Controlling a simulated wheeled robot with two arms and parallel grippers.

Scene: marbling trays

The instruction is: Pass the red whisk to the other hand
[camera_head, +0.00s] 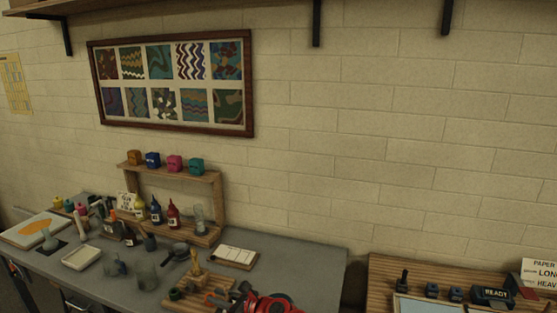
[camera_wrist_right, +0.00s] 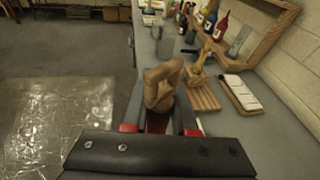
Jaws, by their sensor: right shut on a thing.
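My right gripper (camera_wrist_right: 160,126) is shut on the red whisk (camera_wrist_right: 157,122), of which a dark red part shows between the fingers in the right wrist view. A bulky tan, folded-looking shape (camera_wrist_right: 162,86) rises just beyond the fingertips; I cannot tell whether it is part of the whisk. In the head view my right gripper (camera_head: 244,291) is at the bottom edge, near the front of the grey table, and red and black parts there are cut off by the frame. My left gripper is in neither view.
A slatted wooden rack (camera_head: 180,303) with a small golden figure (camera_head: 195,262) stands left of my right gripper. Behind are a white card on a board (camera_head: 236,257) and a wooden shelf (camera_head: 217,204) with bottles. Beakers and a white tray (camera_head: 82,257) stand left. Table right of the card is clear.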

